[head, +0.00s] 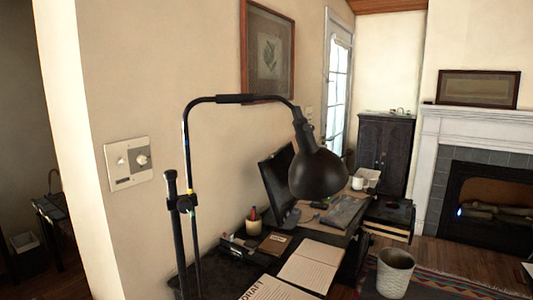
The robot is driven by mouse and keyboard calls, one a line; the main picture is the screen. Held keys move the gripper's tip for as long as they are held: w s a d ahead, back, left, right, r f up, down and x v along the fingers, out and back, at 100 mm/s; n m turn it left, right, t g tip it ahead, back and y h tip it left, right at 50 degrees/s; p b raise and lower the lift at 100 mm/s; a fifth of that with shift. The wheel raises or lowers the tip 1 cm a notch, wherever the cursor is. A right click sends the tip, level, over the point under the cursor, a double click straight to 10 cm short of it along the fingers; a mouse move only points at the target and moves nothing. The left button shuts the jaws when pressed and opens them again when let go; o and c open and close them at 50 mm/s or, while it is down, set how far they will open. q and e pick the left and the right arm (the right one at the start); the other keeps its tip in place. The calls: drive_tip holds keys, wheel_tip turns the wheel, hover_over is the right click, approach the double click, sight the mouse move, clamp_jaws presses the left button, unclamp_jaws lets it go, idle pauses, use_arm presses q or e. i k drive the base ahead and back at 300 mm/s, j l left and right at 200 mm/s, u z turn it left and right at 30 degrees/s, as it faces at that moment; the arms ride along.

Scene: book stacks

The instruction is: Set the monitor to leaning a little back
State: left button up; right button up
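The monitor (272,184) is a dark, thin panel on the desk (336,238), in the middle of the head view. I see it at a steep angle from the side. Its base (291,216) rests on the desk. The black lamp head (318,173) hides much of the panel's right part. The panel looks slanted in the picture, but I cannot tell its exact tilt. Neither of my grippers is in view.
Papers (311,263), a pen cup (254,222), a keyboard (346,212) and a white cup (357,183) lie or stand on the desk. A bin (395,272) is at lower right.

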sight(274, 171)
drive_tip(key=u, duration=1.55)
drive_tip(key=l+u, duration=0.3)
drive_tip(key=u, duration=0.2)
drive_tip(key=k+l+u, duration=0.1)
drive_tip(key=l+u, duration=0.2)
drive_tip(key=u, duration=0.15)
drive_tip(key=k+l, duration=0.1)
drive_tip(key=l, duration=0.3)
drive_tip(key=k+l, duration=0.15)
drive_tip(key=l, duration=0.25)
drive_tip(key=k+l, duration=0.1)
drive_tip(key=l, duration=0.3)
drive_tip(key=k+l, duration=0.15)
drive_tip(key=l, duration=0.25)
drive_tip(key=k+l, duration=0.1)
drive_tip(key=l, duration=0.3)
drive_tip(key=k+l, duration=0.15)
drive_tip(key=l, duration=0.25)
drive_tip(key=k+l, duration=0.1)
drive_tip(key=l, duration=0.3)
drive_tip(key=k+l, duration=0.1)
drive_tip(key=l, duration=0.3)
